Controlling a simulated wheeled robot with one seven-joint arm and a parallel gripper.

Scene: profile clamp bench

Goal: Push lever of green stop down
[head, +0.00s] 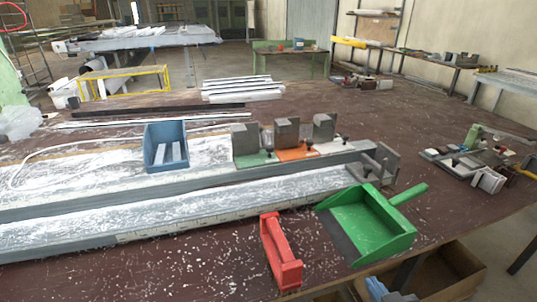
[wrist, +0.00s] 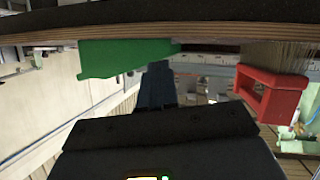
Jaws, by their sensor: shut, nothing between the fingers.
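The green stop (head: 255,158) is a grey block on a green base, standing on the clamp rail left of two similar stops. A small dark lever knob (head: 269,153) shows at its right side; whether the lever is up or down is too small to tell. The stop cannot be made out in the wrist view. My gripper (wrist: 158,68) shows in the wrist view as dark, narrow fingers held together, with nothing between them.
An orange-based stop (head: 295,153) and a pale-based stop (head: 330,147) stand close to the right. A blue bin (head: 165,147) is left. The wrist view shows the holder (wrist: 270,95) too.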

